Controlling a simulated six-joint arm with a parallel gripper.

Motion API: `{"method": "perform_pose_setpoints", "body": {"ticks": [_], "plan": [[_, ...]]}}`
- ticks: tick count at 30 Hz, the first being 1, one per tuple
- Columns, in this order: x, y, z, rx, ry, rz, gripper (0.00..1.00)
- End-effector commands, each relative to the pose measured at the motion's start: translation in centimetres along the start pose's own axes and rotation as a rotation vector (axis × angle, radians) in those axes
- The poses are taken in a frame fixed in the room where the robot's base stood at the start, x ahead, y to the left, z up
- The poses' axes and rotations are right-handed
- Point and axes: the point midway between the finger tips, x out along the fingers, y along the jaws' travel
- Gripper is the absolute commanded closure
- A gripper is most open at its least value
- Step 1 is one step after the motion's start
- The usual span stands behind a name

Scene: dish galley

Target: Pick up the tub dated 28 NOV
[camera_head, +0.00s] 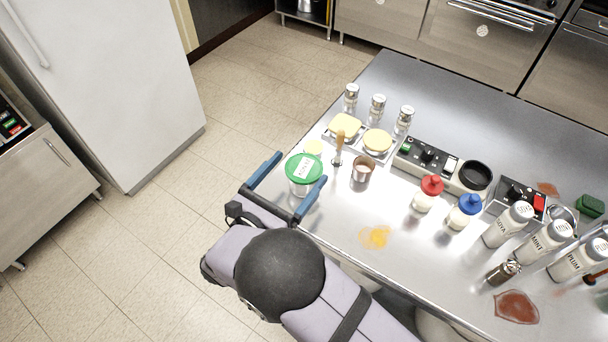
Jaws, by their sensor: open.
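A clear tub with a green lid (300,180) stands upright at the near left edge of the steel counter. A white label lies on its lid; its writing is too small to read surely. My gripper (301,168) is open, with one blue finger on each side of this tub. The right finger looks very near the tub's side; I cannot tell whether it touches. No other lidded tub of this kind is clear in view.
Right of the tub are a wooden-handled tool (339,139) and a metal cup (363,171). Behind stands a tray with two yellow-topped items (346,126). Red-capped (427,197) and blue-capped bottles (463,213) stand farther right.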

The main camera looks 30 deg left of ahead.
Motion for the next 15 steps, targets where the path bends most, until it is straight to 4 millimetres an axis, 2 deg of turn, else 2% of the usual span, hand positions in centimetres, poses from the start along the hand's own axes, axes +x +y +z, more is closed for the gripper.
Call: {"method": "perform_pose_setpoints", "body": {"ticks": [1, 4, 10, 15], "plan": [[0.0, 0.0, -1.0, -0.003, 0.000, 0.000, 0.13], [0.0, 0.0, -1.9, -0.001, 0.001, -0.001, 0.13], [0.3, 0.0, -2.2, 0.002, 0.001, -0.002, 0.13], [1.6, -0.1, -2.1, 0.001, 0.002, -0.004, 0.13]]}}
